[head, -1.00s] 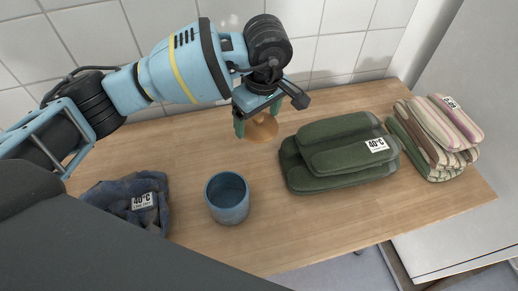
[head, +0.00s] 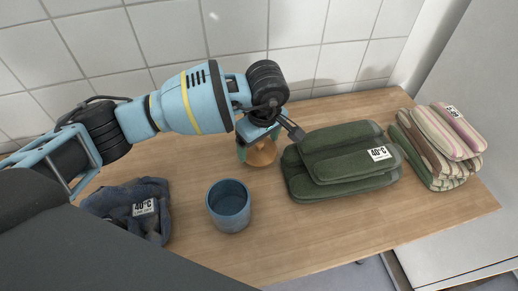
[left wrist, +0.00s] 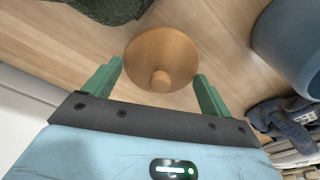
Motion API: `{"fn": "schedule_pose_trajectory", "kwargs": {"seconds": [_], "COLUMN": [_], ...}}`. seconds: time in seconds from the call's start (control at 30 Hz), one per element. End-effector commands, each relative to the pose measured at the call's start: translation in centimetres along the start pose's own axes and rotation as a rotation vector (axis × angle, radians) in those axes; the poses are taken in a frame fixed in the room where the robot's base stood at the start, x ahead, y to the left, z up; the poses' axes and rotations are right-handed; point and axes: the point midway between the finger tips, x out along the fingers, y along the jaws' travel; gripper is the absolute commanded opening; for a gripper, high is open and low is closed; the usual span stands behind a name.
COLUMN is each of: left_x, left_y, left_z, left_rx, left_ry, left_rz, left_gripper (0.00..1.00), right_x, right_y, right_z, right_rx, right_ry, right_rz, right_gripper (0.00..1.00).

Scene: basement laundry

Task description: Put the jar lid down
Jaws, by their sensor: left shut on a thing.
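The jar lid (head: 263,154) is a round wooden disc with a small knob. It is at or just above the wooden table, left of the green towels; I cannot tell whether it touches the wood. My left gripper (head: 257,146) is shut on it, with green fingers on opposite sides. In the left wrist view the lid (left wrist: 152,50) sits between the fingertips of the gripper (left wrist: 160,73), its knob facing the gripper. My right gripper is not in view.
An open blue pot (head: 229,214) stands in front of the lid. Folded green towels (head: 345,174) lie close to its right, striped towels (head: 437,165) farther right. A crumpled dark blue cloth (head: 120,202) lies at left. The tabletop (head: 300,236) is bare along the front.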

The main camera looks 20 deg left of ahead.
Motion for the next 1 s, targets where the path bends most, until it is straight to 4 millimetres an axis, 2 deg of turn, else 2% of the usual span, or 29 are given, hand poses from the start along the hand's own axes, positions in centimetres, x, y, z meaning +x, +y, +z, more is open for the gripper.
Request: {"fn": "schedule_pose_trajectory", "kwargs": {"seconds": [0.2,0.6,0.63,0.7,0.73,1.0], "left_x": [2.9,3.4,3.4,3.3,3.3,3.1], "left_y": [-0.1,-0.1,-0.1,-0.1,-0.1,-0.1], "left_z": [0.5,0.5,0.5,0.5,0.5,0.4], "left_rx": [0.001,0.001,0.001,0.001,0.001,0.001], "left_ry": [-0.002,-0.001,-0.001,-0.001,-0.001,-0.001], "left_rz": [-0.003,-0.002,-0.002,-0.002,-0.002,-0.001], "left_gripper": [0.62,0.62,0.88,0.97,1.00,1.00], "right_x": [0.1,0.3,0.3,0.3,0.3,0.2], "right_y": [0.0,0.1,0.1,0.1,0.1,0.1], "right_z": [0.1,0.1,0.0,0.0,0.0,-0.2], "right_rx": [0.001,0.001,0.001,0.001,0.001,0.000], "right_ry": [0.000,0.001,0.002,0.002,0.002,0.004], "right_rz": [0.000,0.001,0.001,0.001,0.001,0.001], "right_gripper": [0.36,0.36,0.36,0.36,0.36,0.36]}}
